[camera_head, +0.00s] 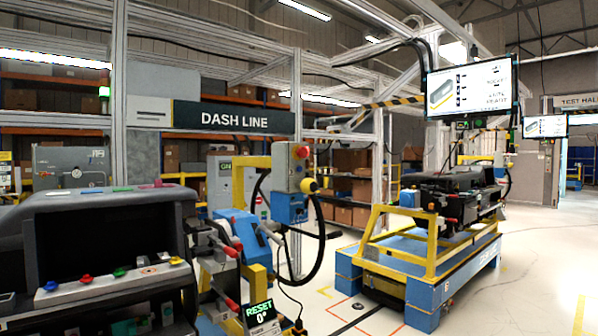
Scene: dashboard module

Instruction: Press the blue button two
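A dark dashboard module (105,240) fills the lower left of the head view. A pale strip (100,286) runs along its front and carries several coloured buttons. A blue button (50,286) is at the left end of the strip. To its right are a red button (85,279), a green button (119,272) and, at the right end, a yellow button (176,261). No number can be read on the blue button. My gripper is not in view, so its distance from the button cannot be seen.
Red-tipped clamps (228,250) and a small RESET display (260,308) stand right of the module. A post with a control box (292,170) and a black hose is behind them. A blue and yellow cart (420,275) stands right. Floor at far right is clear.

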